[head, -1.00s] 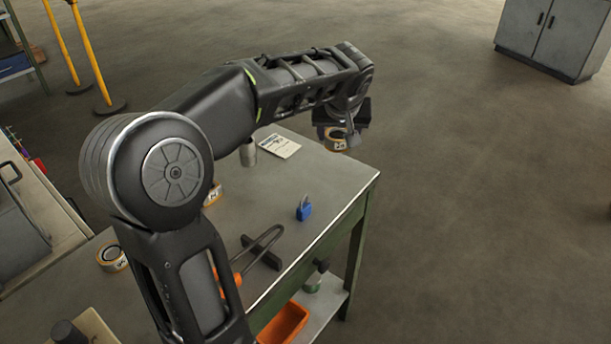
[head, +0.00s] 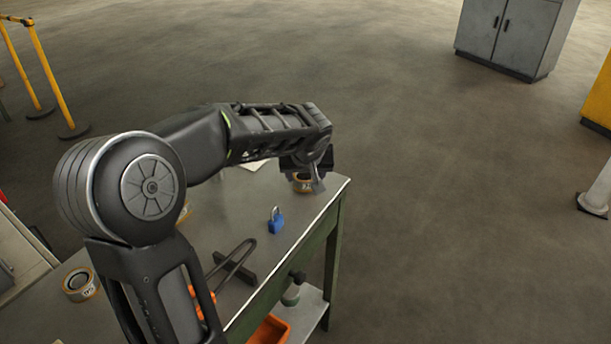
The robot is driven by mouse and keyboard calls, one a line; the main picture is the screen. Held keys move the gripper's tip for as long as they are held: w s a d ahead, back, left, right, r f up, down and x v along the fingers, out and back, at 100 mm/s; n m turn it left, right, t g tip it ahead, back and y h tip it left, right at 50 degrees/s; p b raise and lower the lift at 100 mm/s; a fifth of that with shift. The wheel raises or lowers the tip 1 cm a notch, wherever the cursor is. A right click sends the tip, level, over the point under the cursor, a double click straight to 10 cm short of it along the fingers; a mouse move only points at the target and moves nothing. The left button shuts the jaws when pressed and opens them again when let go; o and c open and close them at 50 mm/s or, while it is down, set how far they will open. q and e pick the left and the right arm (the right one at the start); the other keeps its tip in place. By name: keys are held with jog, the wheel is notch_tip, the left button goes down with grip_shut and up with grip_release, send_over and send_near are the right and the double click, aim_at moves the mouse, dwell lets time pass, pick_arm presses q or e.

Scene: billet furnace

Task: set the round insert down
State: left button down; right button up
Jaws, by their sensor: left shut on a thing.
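The round insert, an orange-banded ring with a dark marking (head: 302,183), is at the far right corner of the workbench (head: 225,204). My left gripper (head: 308,177) points down over it and is shut on it. The arm hides part of the ring and of the fingers. The ring is low over the bench top; I cannot tell whether it touches. Similar rings lie on the bench, one at the left (head: 80,284) and one partly behind my arm (head: 184,211). My right gripper is not in view.
A blue padlock (head: 276,220) and an orange-handled tool (head: 232,266) lie on the bench. An orange bin (head: 270,331) and a green-and-grey item (head: 292,290) are on the lower shelf. A grey cabinet (head: 512,35) stands far back.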

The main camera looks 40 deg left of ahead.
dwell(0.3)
pick_arm(q)
jog(key=shift+f, duration=0.2)
jog(key=c, duration=0.5)
grip_release()
jog(key=shift+r, duration=0.2)
jog(key=v, duration=1.2)
jog(key=shift+p, duration=0.4)
jog(key=shift+f, duration=0.1)
